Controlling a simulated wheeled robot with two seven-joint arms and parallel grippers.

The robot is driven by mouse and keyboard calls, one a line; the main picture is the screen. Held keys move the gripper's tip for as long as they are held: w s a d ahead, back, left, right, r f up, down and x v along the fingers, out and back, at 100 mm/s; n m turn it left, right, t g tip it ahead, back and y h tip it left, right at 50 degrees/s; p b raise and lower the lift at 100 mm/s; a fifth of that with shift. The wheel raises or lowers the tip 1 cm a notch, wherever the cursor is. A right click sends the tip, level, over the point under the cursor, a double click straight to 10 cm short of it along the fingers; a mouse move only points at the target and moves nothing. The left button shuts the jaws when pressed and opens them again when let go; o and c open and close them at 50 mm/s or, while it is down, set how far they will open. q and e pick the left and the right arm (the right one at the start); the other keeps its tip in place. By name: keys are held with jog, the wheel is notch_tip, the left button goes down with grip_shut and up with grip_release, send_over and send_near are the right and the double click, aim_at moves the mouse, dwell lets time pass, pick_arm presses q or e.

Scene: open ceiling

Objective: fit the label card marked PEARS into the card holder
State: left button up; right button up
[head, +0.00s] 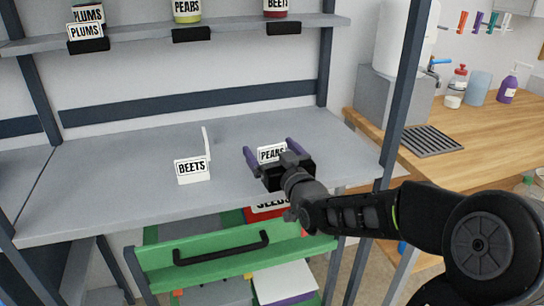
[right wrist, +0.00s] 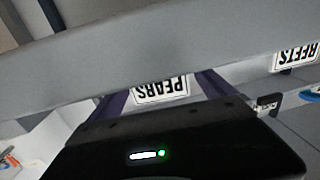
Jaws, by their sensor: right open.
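The PEARS label card (head: 271,153) stands on the grey middle shelf, white with black letters. My right gripper (head: 268,150) is open, with its purple fingers on either side of this card. In the right wrist view the PEARS card (right wrist: 161,90) shows upside down between the two fingers (right wrist: 165,95). Whether a finger touches it I cannot tell. A black card holder (head: 191,34) sits on the upper shelf's front edge below the PEARS jar (head: 187,10), and no card shows in it. My left gripper is not in view.
A BEETS card (head: 192,169) stands left of my gripper, with a thin white upright piece (head: 206,143) behind it. The upper shelf (head: 130,36) holds a PLUMS card (head: 85,31) in its holder and an empty holder (head: 281,14) below the BEETS jar. A green drawer (head: 215,255) is below.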

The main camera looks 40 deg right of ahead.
jog(key=shift+x, duration=1.25)
jog(key=shift+c, duration=0.4)
jog(key=c, duration=1.3)
